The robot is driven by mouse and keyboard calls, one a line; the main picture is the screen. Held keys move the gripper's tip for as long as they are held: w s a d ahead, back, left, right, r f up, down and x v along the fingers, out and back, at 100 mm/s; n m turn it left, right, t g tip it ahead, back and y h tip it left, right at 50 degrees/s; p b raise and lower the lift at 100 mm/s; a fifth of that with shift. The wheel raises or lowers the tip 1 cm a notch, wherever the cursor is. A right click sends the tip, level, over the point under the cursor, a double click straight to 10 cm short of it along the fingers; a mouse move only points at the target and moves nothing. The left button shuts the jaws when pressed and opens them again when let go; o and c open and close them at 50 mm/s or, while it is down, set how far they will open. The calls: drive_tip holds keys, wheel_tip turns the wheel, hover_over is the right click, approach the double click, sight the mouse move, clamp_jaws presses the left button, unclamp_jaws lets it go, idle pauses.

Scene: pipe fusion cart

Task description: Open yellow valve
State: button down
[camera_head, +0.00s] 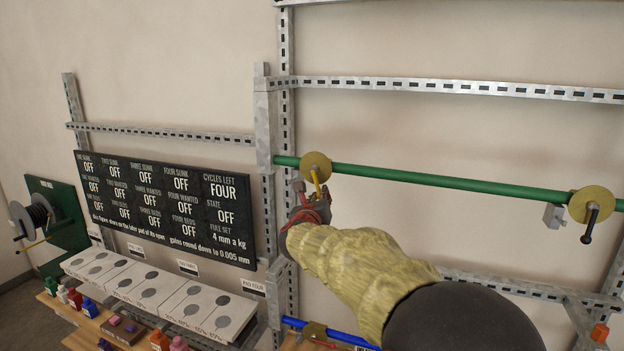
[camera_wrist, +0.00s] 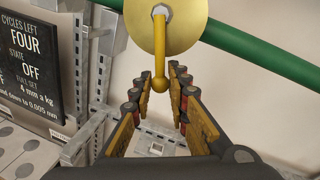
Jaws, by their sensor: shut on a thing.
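The yellow valve has a round brass-coloured disc (camera_head: 315,164) on the green pipe (camera_head: 420,179), and the disc also shows in the wrist view (camera_wrist: 186,22). Its yellow lever (camera_wrist: 158,62) hangs straight down and ends in a small ball. My gripper (camera_head: 314,200) is at the lower part of this lever, below the pipe. In the wrist view, my fingers (camera_wrist: 163,82) stand on both sides of the lever, shut on it near its ball end. My wrist and arm partly hide the fingers in the head view.
A second brass-coloured disc with a black lever (camera_head: 591,222) sits further right on the green pipe. Grey slotted rails (camera_head: 450,88) and a post frame the wall. A dark status board (camera_head: 165,203) hangs at left, above a white pad panel (camera_head: 160,292). A blue pipe (camera_head: 340,335) runs below.

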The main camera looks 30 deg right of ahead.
drive_tip(key=shift+r, duration=0.1)
drive_tip(key=shift+s, duration=0.1)
drive_tip(key=n+p, duration=0.1)
drive_tip(key=s+d+n+p, duration=0.1)
drive_tip(key=p, duration=0.1)
drive_tip(key=shift+r+g, duration=0.3)
drive_tip(key=shift+r, duration=0.1)
idle(0.3)
drive_tip(key=n+p, duration=0.1)
drive_tip(key=s+r+n+p, duration=0.1)
drive_tip(key=p, duration=0.1)
drive_tip(key=shift+d+g, duration=0.3)
drive_tip(key=shift+f, duration=0.1)
